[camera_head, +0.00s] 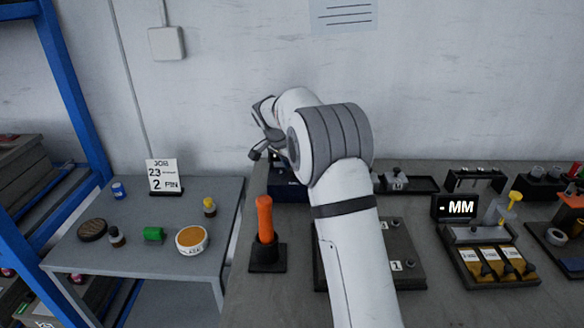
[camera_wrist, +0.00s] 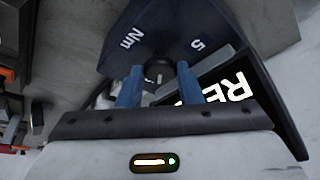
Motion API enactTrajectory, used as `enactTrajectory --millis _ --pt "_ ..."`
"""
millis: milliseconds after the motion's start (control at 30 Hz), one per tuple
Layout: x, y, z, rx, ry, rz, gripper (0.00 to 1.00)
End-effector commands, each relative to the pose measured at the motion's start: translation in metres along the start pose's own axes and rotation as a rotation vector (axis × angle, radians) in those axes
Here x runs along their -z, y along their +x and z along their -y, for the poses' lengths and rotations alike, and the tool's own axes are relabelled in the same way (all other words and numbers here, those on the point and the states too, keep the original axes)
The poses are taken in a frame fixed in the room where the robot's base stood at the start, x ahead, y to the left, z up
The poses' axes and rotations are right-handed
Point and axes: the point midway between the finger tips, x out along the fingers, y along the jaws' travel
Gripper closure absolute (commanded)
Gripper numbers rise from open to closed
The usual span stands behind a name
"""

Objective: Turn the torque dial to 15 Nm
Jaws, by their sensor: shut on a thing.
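The torque dial (camera_wrist: 158,73) is a small dark round knob with a pale pointer line, seen in the wrist view. It sits on a dark blue housing (camera_wrist: 165,30) printed with "Nm" and "5"; other scale marks are hidden or out of view. My gripper (camera_wrist: 159,69) has its two blue fingers on either side of the dial, shut on it. I cannot tell which value the pointer meets. In the head view, the dark blue housing (camera_head: 287,186) shows partly behind my arm, and the dial and fingertips are hidden there.
A black display with white letters "RE" (camera_wrist: 238,88) stands close beside the housing in the wrist view. In the head view, an orange-handled tool (camera_head: 265,219) stands upright in a black holder in front of the housing. Fixtures (camera_head: 487,262) fill the bench at right.

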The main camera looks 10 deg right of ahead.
Motion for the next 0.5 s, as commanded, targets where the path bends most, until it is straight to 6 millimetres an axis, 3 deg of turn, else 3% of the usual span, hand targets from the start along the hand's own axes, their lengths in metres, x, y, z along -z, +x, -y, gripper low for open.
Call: enactTrajectory --millis 500 --pt "-0.0003 -0.0010 0.0029 -0.054 0.141 0.001 0.90"
